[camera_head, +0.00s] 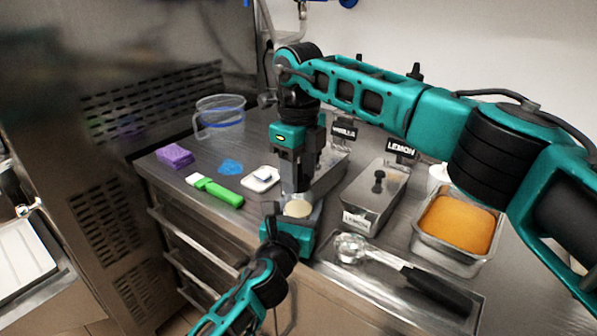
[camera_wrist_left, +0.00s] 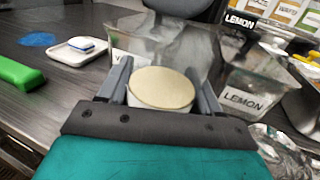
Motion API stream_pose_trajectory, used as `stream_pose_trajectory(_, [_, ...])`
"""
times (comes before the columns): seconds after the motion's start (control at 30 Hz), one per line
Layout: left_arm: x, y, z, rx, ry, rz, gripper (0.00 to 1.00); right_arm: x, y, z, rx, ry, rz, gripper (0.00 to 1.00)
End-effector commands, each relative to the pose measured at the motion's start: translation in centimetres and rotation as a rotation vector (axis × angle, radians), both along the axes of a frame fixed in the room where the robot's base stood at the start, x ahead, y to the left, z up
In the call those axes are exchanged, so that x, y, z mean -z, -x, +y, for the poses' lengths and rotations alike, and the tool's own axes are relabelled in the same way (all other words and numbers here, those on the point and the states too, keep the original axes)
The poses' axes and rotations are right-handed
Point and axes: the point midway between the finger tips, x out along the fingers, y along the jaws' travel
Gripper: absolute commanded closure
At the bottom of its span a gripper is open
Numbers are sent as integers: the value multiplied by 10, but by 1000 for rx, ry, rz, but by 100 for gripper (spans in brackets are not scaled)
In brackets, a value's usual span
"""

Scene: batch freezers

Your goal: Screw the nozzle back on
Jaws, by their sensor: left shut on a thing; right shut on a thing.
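My left gripper (camera_head: 297,212) comes up from the bottom of the head view. It is shut on a round piece with a flat cream top (camera_head: 298,207); in the left wrist view this piece (camera_wrist_left: 160,86) sits between the two grey fingers, top facing up. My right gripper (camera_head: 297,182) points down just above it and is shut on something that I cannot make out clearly. Its dark body also shows at the top of the left wrist view (camera_wrist_left: 180,8). I cannot tell which held piece is the nozzle, or whether the two touch.
A lidded steel pan (camera_head: 362,211) labelled LEMON and a pan of orange stuff (camera_head: 457,224) stand to the right. A scoop (camera_head: 351,248) lies in front of them. A green-handled tool (camera_head: 222,193), white dish (camera_head: 260,179), purple sponge (camera_head: 174,156) and clear jug (camera_head: 220,114) are left.

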Motion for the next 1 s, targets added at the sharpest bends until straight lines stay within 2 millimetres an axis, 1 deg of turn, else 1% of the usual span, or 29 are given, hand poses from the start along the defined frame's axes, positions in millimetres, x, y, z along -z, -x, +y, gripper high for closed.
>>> stream_pose_trajectory(0.03, [0, 0, 0, 0, 0, 1, 100, 0, 0, 0, -1, -1, 1, 90])
stream_pose_trajectory(0.07, [0, 0, 0, 0, 0, 1, 100, 0, 0, 0, -1, -1, 1, 53])
stream_pose_trajectory(0.37, [0, 0, 0, 0, 0, 1, 100, 0, 0, 0, -1, 0, 0, 24])
stream_pose_trajectory(0.6, [0, 0, 0, 0, 0, 1, 100, -1, 0, 0, -1, 0, 0, 24])
stream_pose_trajectory(0.7, [0, 0, 0, 0, 0, 1, 100, -7, 0, 0, -1, 0, -1, 24])
stream_pose_trajectory(0.77, [0, 0, 0, 0, 0, 1, 100, -14, 0, 0, -1, -1, -2, 24])
stream_pose_trajectory(0.87, [0, 0, 0, 0, 0, 1, 100, -32, -1, 0, 0, 0, -5, 24])
stream_pose_trajectory(1.0, [0, 0, 0, 0, 0, 1, 100, -64, 0, 1, 0, 0, -5, 24])
